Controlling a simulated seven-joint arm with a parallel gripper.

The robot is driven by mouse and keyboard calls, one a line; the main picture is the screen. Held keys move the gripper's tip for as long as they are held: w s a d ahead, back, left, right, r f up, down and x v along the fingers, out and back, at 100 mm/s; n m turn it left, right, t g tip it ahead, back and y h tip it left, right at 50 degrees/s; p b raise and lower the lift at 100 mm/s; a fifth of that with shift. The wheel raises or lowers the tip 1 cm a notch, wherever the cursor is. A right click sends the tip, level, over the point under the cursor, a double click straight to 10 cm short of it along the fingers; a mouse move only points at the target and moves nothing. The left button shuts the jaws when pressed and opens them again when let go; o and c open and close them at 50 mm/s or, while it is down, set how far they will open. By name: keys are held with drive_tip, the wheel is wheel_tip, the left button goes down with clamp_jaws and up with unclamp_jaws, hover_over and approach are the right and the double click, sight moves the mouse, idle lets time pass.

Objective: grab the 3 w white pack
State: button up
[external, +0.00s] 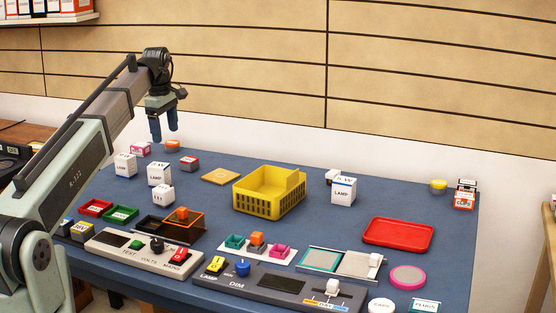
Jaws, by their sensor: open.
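Several white lamp packs stand on the blue table. One (125,166) is at the left. A second (159,175), marked with a number and W, stands right of it. A small white pack (163,195) is in front of that one. A larger white pack (343,191), which seems to read 5 W, stands right of the yellow basket. I cannot read for sure which pack says 3 W. My gripper (164,138) is open and empty, fingers pointing down, above the back left of the table, higher than the packs and behind them.
A yellow basket (245,203) stands mid-table, with a red tray (371,238) to the right. Pink (140,149), orange (173,145) and red-topped (189,163) items lie near the left packs. Control panels (150,252) line the front. Open table lies behind the basket.

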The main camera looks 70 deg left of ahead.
sight(159, 175)
drive_tip(key=s+n, duration=0.1)
drive_tip(key=s+f, duration=0.1)
drive_tip(key=shift+s+a+n+g+h, duration=0.1)
drive_tip(key=shift+s+n+g+h, duration=0.2)
drive_tip(key=shift+s+n+g, duration=0.1)
wheel_tip(159, 175, down, 8)
drive_tip(key=shift+r, duration=0.1)
drive_tip(key=shift+d+f, duration=0.15)
drive_tip(key=shift+f, duration=1.2)
drive_tip(key=shift+d+f, duration=0.1)
drive_tip(key=shift+f, duration=1.2)
drive_tip(key=c, duration=1.1)
